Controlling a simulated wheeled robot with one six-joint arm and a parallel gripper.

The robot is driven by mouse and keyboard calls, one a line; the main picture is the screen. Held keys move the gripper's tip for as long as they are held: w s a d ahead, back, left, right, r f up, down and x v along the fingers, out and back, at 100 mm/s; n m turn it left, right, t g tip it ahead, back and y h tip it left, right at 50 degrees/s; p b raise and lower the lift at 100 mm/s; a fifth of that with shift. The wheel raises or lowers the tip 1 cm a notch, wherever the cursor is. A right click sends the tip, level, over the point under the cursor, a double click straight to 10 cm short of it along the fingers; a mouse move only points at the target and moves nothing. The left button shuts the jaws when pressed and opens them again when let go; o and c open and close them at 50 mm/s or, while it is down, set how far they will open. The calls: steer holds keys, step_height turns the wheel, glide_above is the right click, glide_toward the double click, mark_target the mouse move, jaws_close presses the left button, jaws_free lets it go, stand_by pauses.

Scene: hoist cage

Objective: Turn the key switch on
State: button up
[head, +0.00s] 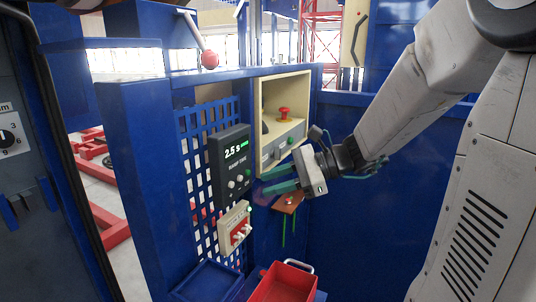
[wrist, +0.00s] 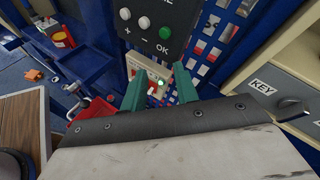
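A panel with a black-on-white KEY label (wrist: 263,87) shows at the right of the wrist view, on a cream control box. A dark round part (wrist: 289,104) sits just beside the label; its position cannot be read. In the head view the cream box (head: 264,83) has a red mushroom button (head: 284,113) and a grey lower panel (head: 283,146); the key switch is too small to make out there. My gripper (head: 267,182), with green fingers, is in front of and below that panel. In the wrist view my gripper (wrist: 160,84) is open, with nothing between its fingers.
A dark display box (head: 233,165) reading 2.5 s hangs on blue mesh left of my gripper. Below it is a cream switch box (head: 234,229). A red tray (head: 287,283) stands low down, and an orange-brown plate (head: 289,203) is just below my gripper.

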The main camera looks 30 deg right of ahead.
mark_target(276, 153)
steer(key=w+d+m+t+h, duration=0.1)
steer(key=w+d+m+t, duration=0.35)
steer(key=d, duration=0.25)
steer(key=w+d+m+t+h, duration=0.1)
steer(key=w+d+m+t, duration=0.2)
steer(key=d+m, duration=0.3)
steer(key=w+a, duration=0.2)
steer(key=w, duration=0.4)
steer(key=shift+w+a+f+t, duration=0.15)
steer(key=shift+a+t, duration=0.05)
steer(key=shift+t, duration=0.15)
steer(key=shift+n, duration=0.25)
jaws_close()
